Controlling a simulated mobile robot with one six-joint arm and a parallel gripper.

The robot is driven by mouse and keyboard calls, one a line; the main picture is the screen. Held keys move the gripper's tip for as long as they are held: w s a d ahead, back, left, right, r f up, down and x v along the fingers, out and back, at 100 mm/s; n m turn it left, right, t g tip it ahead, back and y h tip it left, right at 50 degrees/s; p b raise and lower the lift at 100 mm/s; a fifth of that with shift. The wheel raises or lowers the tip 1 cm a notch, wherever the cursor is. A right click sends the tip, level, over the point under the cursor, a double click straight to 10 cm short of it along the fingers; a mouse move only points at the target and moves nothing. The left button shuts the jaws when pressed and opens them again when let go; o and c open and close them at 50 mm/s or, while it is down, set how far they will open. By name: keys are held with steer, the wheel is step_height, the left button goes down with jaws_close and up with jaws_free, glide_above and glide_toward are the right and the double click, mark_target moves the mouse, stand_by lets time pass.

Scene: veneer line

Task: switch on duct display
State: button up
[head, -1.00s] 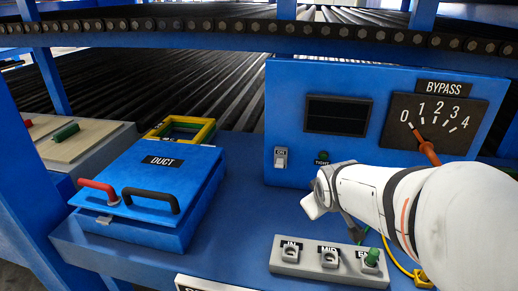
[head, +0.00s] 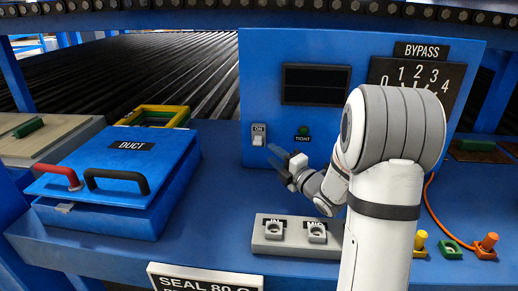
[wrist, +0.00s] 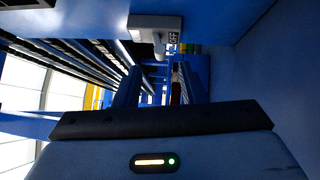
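The display (head: 316,85) is a black, unlit screen high on the blue upright panel. Below it to the left is a light rocker switch (head: 258,135) with an ON label at its top. In the wrist view the switch (wrist: 155,30) shows near the top, with an OFF label beside it. My gripper (head: 273,157) is just below and right of the switch, pointing left, apart from it as far as I can see. In the wrist view its two fingers (wrist: 160,85) stand apart with nothing between them.
A TIGHT indicator (head: 303,131) sits right of the switch. A grey block with sockets (head: 282,247) stands below my gripper. The blue DUCT box (head: 125,165) with red and black handles is at left. My arm hides part of the BYPASS dial (head: 385,72).

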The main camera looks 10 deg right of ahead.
mark_target(261, 145)
steer(key=p+x, duration=0.1)
steer(key=x, duration=0.5)
steer(key=shift+w+a, duration=0.25)
steer(key=shift+w, duration=0.1)
steer(key=shift+c, duration=0.6)
